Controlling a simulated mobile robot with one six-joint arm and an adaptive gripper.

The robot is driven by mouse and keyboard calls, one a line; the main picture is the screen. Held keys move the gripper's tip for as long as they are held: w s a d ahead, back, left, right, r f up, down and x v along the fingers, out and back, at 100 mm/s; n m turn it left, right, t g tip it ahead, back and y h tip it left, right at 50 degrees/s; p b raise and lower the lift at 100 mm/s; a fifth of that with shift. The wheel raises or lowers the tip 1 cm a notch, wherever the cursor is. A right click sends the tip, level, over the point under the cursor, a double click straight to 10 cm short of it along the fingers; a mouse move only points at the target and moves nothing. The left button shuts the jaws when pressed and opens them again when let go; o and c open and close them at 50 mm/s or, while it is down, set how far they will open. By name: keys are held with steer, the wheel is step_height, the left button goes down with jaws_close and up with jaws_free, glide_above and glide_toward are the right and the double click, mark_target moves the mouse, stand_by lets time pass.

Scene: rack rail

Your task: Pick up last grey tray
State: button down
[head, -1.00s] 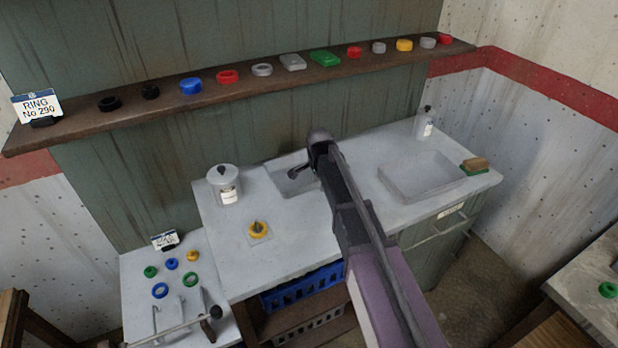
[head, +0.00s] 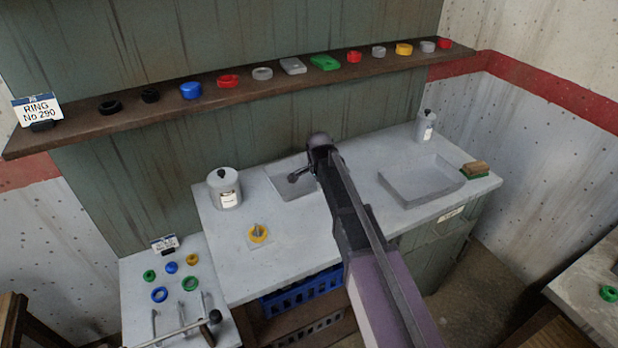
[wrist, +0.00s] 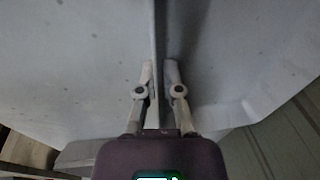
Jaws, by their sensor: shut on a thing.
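A grey tray-like recess (head: 283,184) shows at the back of the light worktop in the head view, partly hidden behind my arm. My gripper (head: 293,178) is over it, pointing down. In the wrist view my gripper (wrist: 159,78) is shut on a thin grey upright wall (wrist: 159,35), with one finger on each side. This wall looks like the grey tray's edge, but its whole outline is not visible. A second, larger grey tray or basin (head: 420,186) lies at the right of the worktop. A small grey rectangular piece (head: 293,66) sits on the shelf.
A lidded grey pot (head: 225,190), a yellow ring on a plate (head: 258,234), a bottle (head: 425,127) and a brush (head: 475,170) stand on the worktop. The brown shelf (head: 230,98) with coloured rings runs behind. A blue crate (head: 300,292) is below.

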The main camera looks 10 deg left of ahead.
steer(key=shift+r, duration=0.15)
step_height(320, 180, up, 3)
steer(key=p, duration=0.3)
steer(key=s+d, duration=0.3)
steer(key=s, duration=0.1)
steer(key=s+d+r+p, duration=0.1)
steer(key=s+d, duration=0.3)
steer(key=s+d+p, duration=0.1)
steer(key=s+d, duration=0.2)
steer(key=d, duration=0.1)
steer(key=shift+s+r, duration=0.35)
steer(key=shift+s, duration=0.05)
stand_by(0.4)
